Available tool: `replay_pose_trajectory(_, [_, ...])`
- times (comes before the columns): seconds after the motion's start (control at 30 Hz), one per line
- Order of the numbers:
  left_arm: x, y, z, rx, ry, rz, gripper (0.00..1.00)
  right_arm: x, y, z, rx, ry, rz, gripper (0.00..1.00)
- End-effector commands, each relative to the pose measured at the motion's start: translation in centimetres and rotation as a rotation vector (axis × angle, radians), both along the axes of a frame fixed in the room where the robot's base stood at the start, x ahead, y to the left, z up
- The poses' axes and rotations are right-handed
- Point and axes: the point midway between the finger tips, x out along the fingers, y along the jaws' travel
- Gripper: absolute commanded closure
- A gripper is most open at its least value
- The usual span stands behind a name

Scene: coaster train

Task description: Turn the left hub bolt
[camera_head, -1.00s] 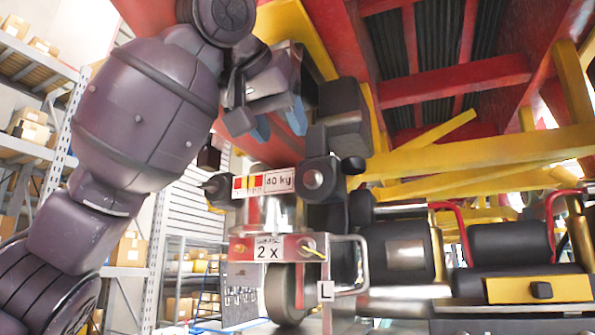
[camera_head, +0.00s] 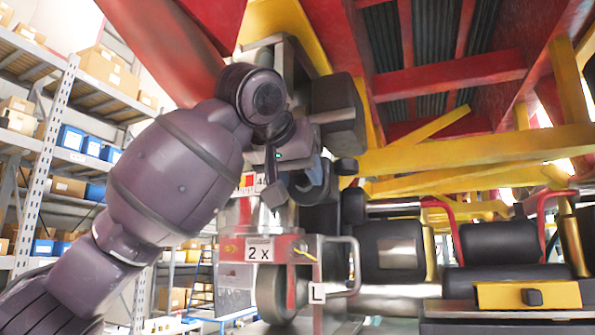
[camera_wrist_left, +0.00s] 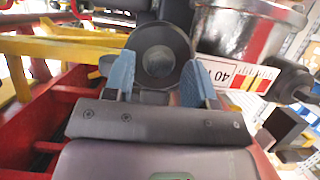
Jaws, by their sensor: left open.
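In the left wrist view a round dark hub with a paler grey centre, which I take to be the left hub bolt (camera_wrist_left: 158,62), sits between the two blue fingertips of my left gripper (camera_wrist_left: 157,80). The fingers are apart, one on each side of it; whether they touch it I cannot tell. In the head view my left gripper (camera_head: 294,180) is in front of the hub, beside the "40 kg" plate, and hides most of it. My right gripper is not in view.
The "40 kg" plate (camera_wrist_left: 235,76) is close on the right in the wrist view. Below the hub are a "2 x" sign (camera_head: 260,250), a wheel (camera_head: 274,293) and an "L" tag (camera_head: 316,292). Yellow beams (camera_head: 480,150) and dark seats (camera_head: 498,242) are at right, shelving (camera_head: 55,130) at left.

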Motion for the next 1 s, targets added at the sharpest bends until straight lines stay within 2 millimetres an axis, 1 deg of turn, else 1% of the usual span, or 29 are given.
replay_pose_trajectory(0.1, [0.01,0.01,-0.02,0.0,0.0,0.0,0.49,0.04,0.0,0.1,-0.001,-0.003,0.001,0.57])
replay_pose_trajectory(0.13, [0.0,0.01,-0.02,0.0,0.0,0.0,0.5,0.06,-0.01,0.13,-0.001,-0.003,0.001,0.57])
replay_pose_trajectory(0.4, [-0.01,0.02,-0.01,0.0,0.001,0.0,0.92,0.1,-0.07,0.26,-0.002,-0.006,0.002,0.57])
replay_pose_trajectory(0.43, [-0.01,0.02,-0.01,0.0,0.001,0.0,0.96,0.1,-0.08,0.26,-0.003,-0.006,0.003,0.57])
replay_pose_trajectory(0.47, [-0.01,0.04,-0.01,0.0,0.001,0.0,0.98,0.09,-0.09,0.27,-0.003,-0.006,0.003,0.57])
replay_pose_trajectory(0.77, [-0.03,0.01,-0.01,0.041,-0.017,0.001,0.98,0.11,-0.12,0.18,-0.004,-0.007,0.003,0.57])
replay_pose_trajectory(1.0, [-0.11,-0.07,0.0,0.173,-0.071,0.002,0.98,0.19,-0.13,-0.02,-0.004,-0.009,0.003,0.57])
